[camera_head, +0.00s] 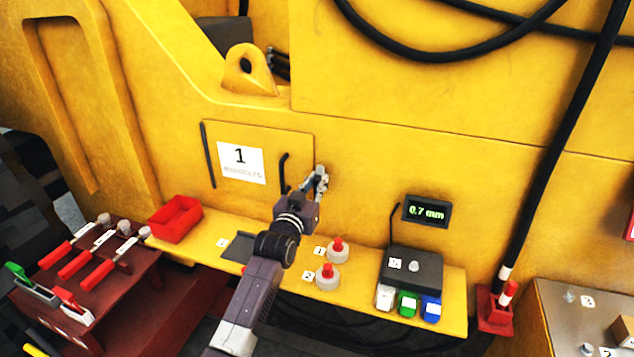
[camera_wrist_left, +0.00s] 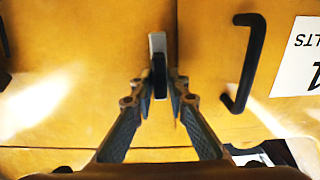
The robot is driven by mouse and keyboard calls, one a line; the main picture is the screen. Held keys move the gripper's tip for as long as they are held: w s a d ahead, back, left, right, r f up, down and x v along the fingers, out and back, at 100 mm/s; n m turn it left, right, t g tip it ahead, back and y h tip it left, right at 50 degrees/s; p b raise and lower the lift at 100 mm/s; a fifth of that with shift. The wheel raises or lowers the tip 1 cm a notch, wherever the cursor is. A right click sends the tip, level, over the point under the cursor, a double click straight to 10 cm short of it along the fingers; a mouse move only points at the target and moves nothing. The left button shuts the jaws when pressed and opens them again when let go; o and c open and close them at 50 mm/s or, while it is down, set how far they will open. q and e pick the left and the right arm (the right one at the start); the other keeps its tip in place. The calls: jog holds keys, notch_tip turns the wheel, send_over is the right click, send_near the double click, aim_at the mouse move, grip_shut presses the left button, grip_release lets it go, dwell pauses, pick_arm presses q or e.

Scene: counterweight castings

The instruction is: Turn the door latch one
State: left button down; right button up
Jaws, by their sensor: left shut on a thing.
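The yellow door (camera_head: 265,148) in the machine's side bears a white label with a 1 and has a black handle (camera_head: 284,174) near its right edge. The handle also shows in the wrist view (camera_wrist_left: 246,62). The door looks closed. My left gripper (camera_head: 321,178) is just right of the door's edge. In the wrist view my left gripper (camera_wrist_left: 158,92) has its fingers on both sides of the latch (camera_wrist_left: 158,45), a small grey and black upright piece, and is shut on it. In the head view the gripper mostly hides the latch.
Below the door a yellow ledge (camera_head: 208,228) carries a red bin (camera_head: 175,218), two red-topped knobs (camera_head: 327,276) and a dark box (camera_head: 411,268) with coloured blocks. A display (camera_head: 426,211) reads 0.7 mm. A red tool stand (camera_head: 135,300) is at the left.

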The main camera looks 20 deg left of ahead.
pick_arm(q)
jog(key=shift+n, duration=0.3)
jog(key=n, duration=0.4)
jog(key=shift+a+f+p, duration=0.1)
jog(key=shift+a+p, duration=0.15)
jog(key=shift+p, duration=0.15)
jog(key=shift+a+f+n+p, duration=0.1)
jog(key=shift+f+n+p, duration=0.1)
jog(key=shift+n, duration=2)
jog(key=shift+a+f+n+p, duration=0.1)
jog(key=shift+f+n, duration=0.05)
jog(key=shift+n, duration=2.05)
jog(key=shift+a+f+n+p, duration=0.1)
jog(key=shift+f+n+p, duration=0.1)
jog(key=shift+n, duration=2)
jog(key=c, duration=2)
grip_release()
